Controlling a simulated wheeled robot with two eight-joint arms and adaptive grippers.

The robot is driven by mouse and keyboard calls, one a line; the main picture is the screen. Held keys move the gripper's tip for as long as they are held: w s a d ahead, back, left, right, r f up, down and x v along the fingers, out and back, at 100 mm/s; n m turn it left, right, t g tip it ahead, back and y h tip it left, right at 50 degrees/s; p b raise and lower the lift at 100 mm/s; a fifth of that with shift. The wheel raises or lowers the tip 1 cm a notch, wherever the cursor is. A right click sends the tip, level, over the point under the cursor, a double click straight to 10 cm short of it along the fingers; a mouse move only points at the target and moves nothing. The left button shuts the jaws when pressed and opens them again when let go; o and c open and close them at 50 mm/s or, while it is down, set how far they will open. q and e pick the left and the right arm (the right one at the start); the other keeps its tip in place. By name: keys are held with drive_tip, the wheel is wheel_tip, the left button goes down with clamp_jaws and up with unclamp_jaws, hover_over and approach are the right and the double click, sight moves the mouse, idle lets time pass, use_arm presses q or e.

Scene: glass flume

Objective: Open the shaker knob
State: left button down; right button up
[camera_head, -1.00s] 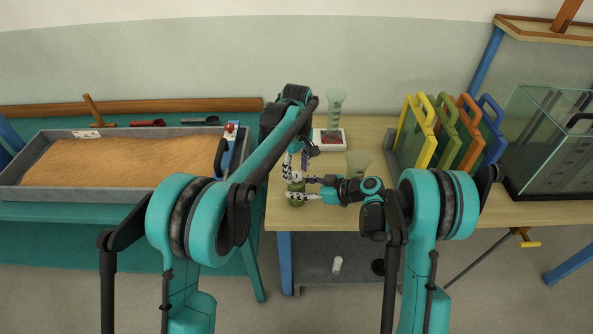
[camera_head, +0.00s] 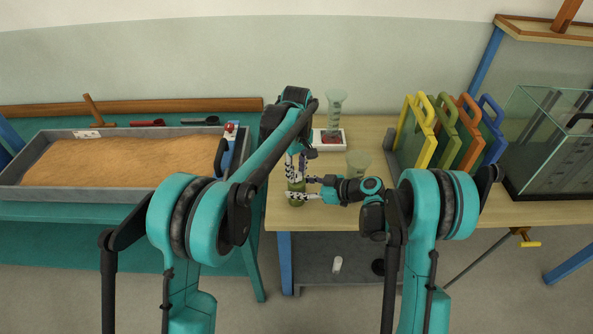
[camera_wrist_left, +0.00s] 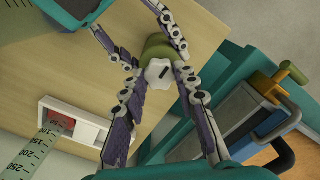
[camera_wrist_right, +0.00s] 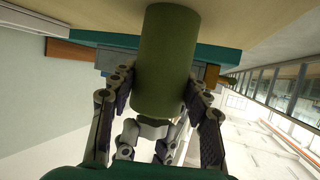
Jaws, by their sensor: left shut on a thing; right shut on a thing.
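The shaker is a green cylinder (camera_head: 297,202), seen small between my grippers in the head view. In the left wrist view its green body (camera_wrist_left: 157,47) carries a white faceted knob (camera_wrist_left: 158,72) with a dark slot. My left gripper (camera_head: 296,178) reaches down from above, its fingers (camera_wrist_left: 159,78) on both sides of the knob and shut on it. My right gripper (camera_head: 299,189) comes in from the right and is shut around the green body. In the right wrist view the green body (camera_wrist_right: 165,60) stands between its fingers (camera_wrist_right: 158,85); the knob is mostly hidden there.
A graduated glass (camera_head: 336,108) stands on a white tray (camera_head: 342,138) behind my grippers, and another clear glass (camera_head: 357,160) is close to my right gripper. Coloured frames (camera_head: 417,130) and a glass tank (camera_head: 550,140) are on the right. A sand tray (camera_head: 120,165) is on the left.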

use_arm(q)
drive_tip(key=m, duration=0.3)
drive_tip(key=shift+m, duration=0.4)
drive_tip(key=m, duration=0.4)
drive_tip(key=shift+m, duration=0.3)
drive_tip(key=m, duration=0.3)
drive_tip(key=shift+m, duration=2.1)
drive_tip(key=c, duration=1.1)
unclamp_jaws()
drive_tip(key=shift+c, duration=0.2)
